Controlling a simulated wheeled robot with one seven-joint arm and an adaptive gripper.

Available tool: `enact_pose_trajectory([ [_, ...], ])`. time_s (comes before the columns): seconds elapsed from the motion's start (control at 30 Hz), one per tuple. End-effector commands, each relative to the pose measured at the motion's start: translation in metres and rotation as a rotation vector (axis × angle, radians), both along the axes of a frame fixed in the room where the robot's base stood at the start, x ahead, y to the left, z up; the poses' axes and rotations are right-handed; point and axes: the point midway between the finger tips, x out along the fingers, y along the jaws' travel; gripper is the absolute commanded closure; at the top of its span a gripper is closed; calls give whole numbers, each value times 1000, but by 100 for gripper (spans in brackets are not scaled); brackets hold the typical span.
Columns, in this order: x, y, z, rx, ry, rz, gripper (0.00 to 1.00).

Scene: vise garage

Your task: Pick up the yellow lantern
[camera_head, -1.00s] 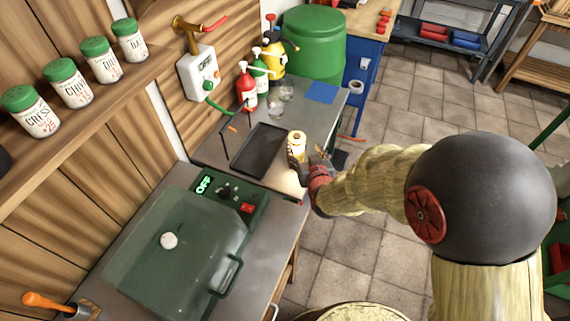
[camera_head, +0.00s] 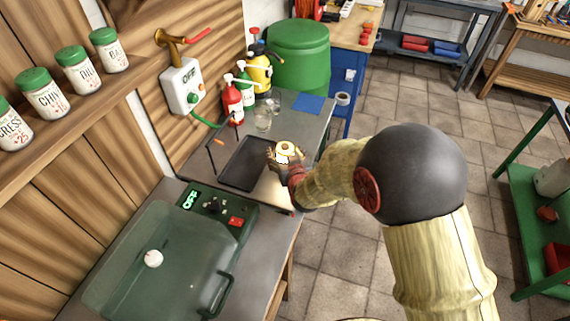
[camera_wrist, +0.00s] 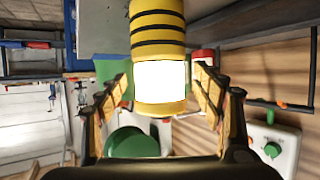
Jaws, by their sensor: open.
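The yellow lantern (camera_head: 284,149) stands on the grey counter beside the dark tray in the head view. In the wrist view the lantern (camera_wrist: 158,22) is a yellow cylinder with black bands and a bright white panel. My gripper (camera_head: 281,162) is at the lantern's near side in the head view. In the wrist view my gripper (camera_wrist: 155,92) has a finger on each side of the lantern, with visible space beside it. The arm partly hides the hand in the head view.
A dark tray (camera_head: 245,164) lies just left of the lantern. Glasses (camera_head: 263,118), a red bottle (camera_head: 232,103) and a yellow sprayer (camera_head: 258,75) stand farther back. A green-lidded box (camera_head: 165,258) is in the foreground. Open floor lies right.

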Motion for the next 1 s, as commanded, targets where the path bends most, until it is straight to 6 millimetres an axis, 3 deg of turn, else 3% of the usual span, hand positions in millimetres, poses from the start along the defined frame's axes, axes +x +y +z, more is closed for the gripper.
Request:
enact_pose_trajectory([
  [0.17, 0, 0, 1, 0, 0, 0, 37],
  [1.0, 0, 0, 0, 0, 0, 0, 85],
])
